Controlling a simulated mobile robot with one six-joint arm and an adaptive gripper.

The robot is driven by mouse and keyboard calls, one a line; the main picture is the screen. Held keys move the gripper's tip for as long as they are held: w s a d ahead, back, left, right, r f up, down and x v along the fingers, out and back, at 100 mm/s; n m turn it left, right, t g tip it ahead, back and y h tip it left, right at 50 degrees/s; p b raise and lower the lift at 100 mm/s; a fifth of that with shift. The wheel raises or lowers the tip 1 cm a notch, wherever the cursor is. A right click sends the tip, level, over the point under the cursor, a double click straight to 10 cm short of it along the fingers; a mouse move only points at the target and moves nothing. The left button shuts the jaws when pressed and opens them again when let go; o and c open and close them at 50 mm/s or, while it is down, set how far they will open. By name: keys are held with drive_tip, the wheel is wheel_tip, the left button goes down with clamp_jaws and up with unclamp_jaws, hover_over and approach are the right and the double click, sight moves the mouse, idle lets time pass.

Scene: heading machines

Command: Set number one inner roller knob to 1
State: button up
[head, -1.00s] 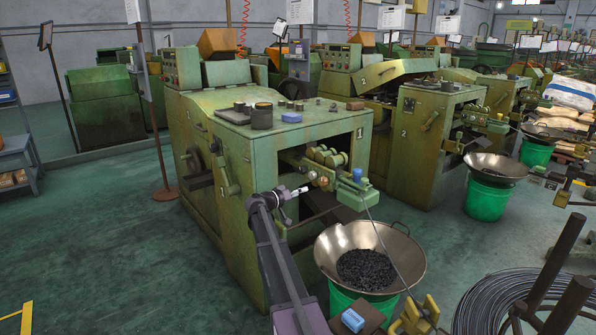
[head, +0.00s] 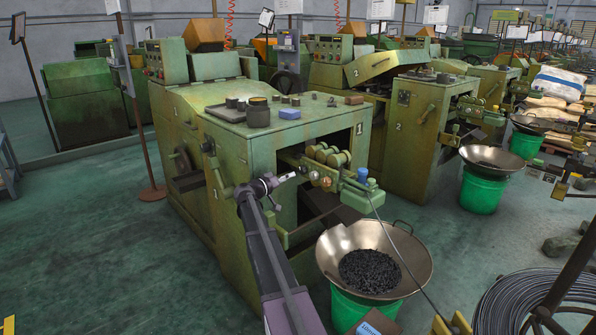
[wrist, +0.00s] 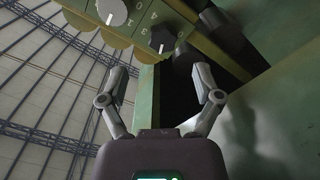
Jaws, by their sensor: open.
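Machine number one (head: 240,160) is the green machine in the middle of the head view, with its roller unit (head: 325,155) in the front opening. Small round knobs (head: 314,175) sit on the unit's near side. My gripper (head: 291,177) is just left of them, apart from them. In the wrist view a white knob (wrist: 112,12) and a dark knob (wrist: 162,37) sit on a green panel with printed digits. Each has a light pointer line toward the lower part of the picture. My gripper (wrist: 160,82) is open and empty below the dark knob, its fingers apart.
A metal bowl of dark parts (head: 372,270) stands on a green bucket in front of the machine. A blue knob (head: 362,174) stands on the bracket to the right. A wire coil (head: 520,300) lies at the lower right. Clear floor (head: 90,230) lies at the left.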

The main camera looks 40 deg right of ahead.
sight(301, 171)
drive_tip(key=shift+w, duration=0.2)
idle(0.3)
drive_tip(key=shift+d, duration=0.1)
drive_tip(key=shift+w+d, duration=0.15)
drive_tip(key=shift+d, duration=1.7)
drive_tip(key=shift+w+d, duration=0.15)
drive_tip(key=shift+d, duration=1.65)
clamp_jaws()
